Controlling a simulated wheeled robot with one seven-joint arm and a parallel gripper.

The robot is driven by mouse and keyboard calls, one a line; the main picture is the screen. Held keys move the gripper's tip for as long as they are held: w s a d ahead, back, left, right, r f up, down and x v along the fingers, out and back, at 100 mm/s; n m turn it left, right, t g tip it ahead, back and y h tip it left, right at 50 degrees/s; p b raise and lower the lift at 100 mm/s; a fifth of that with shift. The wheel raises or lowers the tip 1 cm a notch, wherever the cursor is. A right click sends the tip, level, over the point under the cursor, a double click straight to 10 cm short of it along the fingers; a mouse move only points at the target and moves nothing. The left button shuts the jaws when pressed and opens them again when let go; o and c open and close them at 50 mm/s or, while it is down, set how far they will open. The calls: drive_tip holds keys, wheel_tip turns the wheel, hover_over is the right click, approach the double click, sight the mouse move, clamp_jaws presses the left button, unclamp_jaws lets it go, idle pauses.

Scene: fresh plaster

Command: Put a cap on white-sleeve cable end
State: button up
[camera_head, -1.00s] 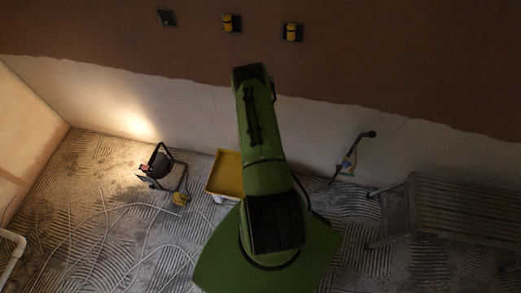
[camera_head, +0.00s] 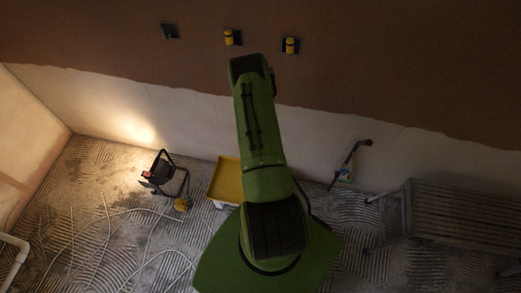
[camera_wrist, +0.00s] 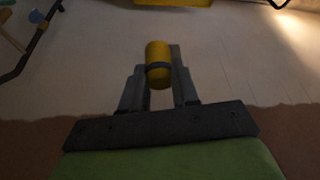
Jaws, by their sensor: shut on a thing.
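My gripper (camera_wrist: 159,78) is shut on a yellow cap (camera_wrist: 158,52) with a dark band, seen upright between the two fingers in the wrist view. In the head view my green arm reaches up the wall and hides the gripper and this cap. Three dark wall boxes sit in the brown plaster. The middle box (camera_head: 239,42) and right box (camera_head: 297,47) each show a yellow cap-like piece, (camera_head: 229,38) and (camera_head: 290,45). The left box (camera_head: 170,31) shows no yellow. I cannot make out a white-sleeve cable end in either view.
A yellow-topped tub (camera_head: 227,180) stands on the floor by the wall. A work lamp (camera_head: 161,172) lights the left corner. Pale cables (camera_head: 108,225) lie on the ridged floor. A slatted bench (camera_head: 465,215) and a dark-handled tool (camera_head: 349,165) are at right.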

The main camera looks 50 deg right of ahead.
drive_tip(key=shift+r, duration=21.05)
drive_tip(key=shift+w, duration=0.1)
